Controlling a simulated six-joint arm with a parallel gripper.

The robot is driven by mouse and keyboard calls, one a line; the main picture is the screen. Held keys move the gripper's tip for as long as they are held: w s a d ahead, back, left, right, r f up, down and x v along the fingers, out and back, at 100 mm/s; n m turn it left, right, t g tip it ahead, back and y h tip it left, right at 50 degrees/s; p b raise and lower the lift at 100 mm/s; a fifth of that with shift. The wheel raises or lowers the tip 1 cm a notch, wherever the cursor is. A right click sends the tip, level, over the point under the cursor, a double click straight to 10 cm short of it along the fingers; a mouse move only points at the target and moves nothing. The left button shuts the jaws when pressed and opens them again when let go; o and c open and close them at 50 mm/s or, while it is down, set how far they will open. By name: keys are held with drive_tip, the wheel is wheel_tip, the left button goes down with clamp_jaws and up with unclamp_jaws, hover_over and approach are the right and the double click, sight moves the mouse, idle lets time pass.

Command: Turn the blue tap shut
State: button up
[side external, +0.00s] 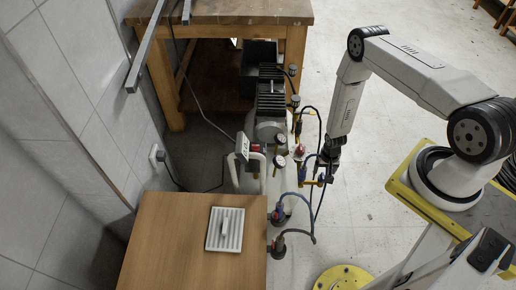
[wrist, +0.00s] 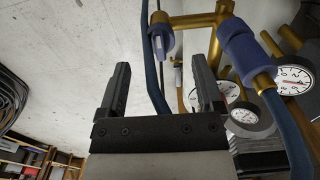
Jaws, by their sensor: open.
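The blue tap (wrist: 160,38) shows in the wrist view as a blue fitting with a pale flat face, on the left end of a brass pipe. In the side external view a small blue part (side external: 323,178) sits just below my gripper (side external: 328,160), and I take it for the same tap. In the wrist view my gripper (wrist: 160,64) is open, with its two dark fingers apart and nothing between them. The tap appears beyond the fingertips, roughly in line with the gap. I cannot tell whether the fingers touch it.
A larger blue sleeve (wrist: 247,48), blue hoses and round gauges (wrist: 296,80) crowd the right of the wrist view. A compressor (side external: 270,105) stands behind the pipework. A wooden table (side external: 165,245) holds a white slatted plate (side external: 225,229). Floor to the right is open.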

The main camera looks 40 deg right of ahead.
sight(323, 176)
drive_tip(key=shift+f, duration=2.15)
clamp_jaws()
